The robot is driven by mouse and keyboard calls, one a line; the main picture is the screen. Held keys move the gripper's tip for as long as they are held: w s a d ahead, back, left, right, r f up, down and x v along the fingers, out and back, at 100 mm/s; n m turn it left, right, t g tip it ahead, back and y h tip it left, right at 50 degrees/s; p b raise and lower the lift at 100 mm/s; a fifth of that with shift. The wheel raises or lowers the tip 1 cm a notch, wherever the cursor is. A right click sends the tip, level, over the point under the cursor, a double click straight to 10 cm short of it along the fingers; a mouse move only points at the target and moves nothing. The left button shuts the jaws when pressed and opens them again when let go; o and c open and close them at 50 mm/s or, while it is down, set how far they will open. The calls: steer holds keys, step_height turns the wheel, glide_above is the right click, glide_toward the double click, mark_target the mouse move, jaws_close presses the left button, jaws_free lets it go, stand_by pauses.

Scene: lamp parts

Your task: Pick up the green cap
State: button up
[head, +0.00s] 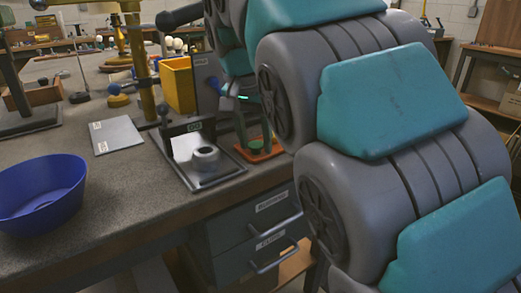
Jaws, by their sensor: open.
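A small dark green piece, which looks like the green cap (254,144), is on an orange-red square tray (267,156) near the front edge of the workbench. My arm's large links cover the area right of the tray. My gripper (241,122) is open, close above and just left of the green piece. It is small and dark here, so I cannot tell whether a finger touches the piece. Nothing is seen held in it.
A yellow bin (177,86) stands behind. A blue bowl (42,190) and a grey labelled plate (116,135) are farther left. Drawers (250,228) with handles are below the bench top.

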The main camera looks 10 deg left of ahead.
jaws_close()
steer(key=shift+r, duration=0.1)
stand_by(0.4)
